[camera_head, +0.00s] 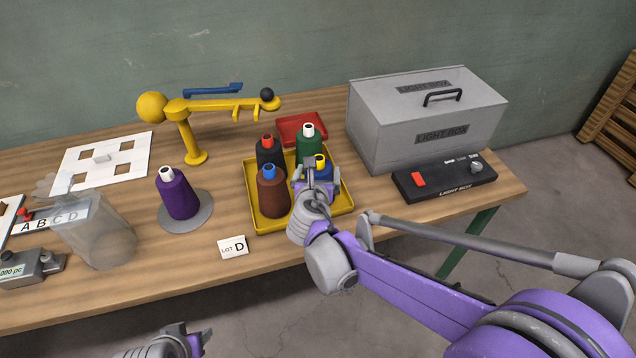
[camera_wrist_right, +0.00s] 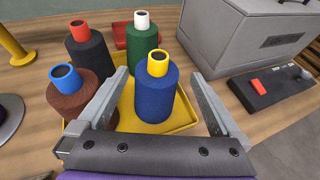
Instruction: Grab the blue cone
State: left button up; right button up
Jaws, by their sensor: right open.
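The blue cone (camera_wrist_right: 155,94) with a yellow top stands upright in the yellow tray (camera_wrist_right: 186,122), between the spread fingers of my right gripper (camera_wrist_right: 168,108) in the wrist view. The fingers are open and do not appear to press on it. In the head view the blue cone (camera_head: 324,169) is partly hidden behind my right gripper (camera_head: 312,180). My left gripper (camera_head: 185,342) is low at the bottom edge of the head view, away from the table; its jaw state is unclear.
A brown cone (camera_head: 272,196), a black cone (camera_head: 268,153) and a green cone (camera_head: 308,146) share the tray. A purple cone (camera_head: 177,196) stands on a grey disc. The light box (camera_head: 420,118) is behind right, and a yellow stand (camera_head: 190,130) is behind left.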

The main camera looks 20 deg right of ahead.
aim_at(319, 165)
jog(key=x, duration=0.7)
jog(key=shift+a+f, duration=0.1)
jog(key=shift+f, duration=0.25)
grip_shut()
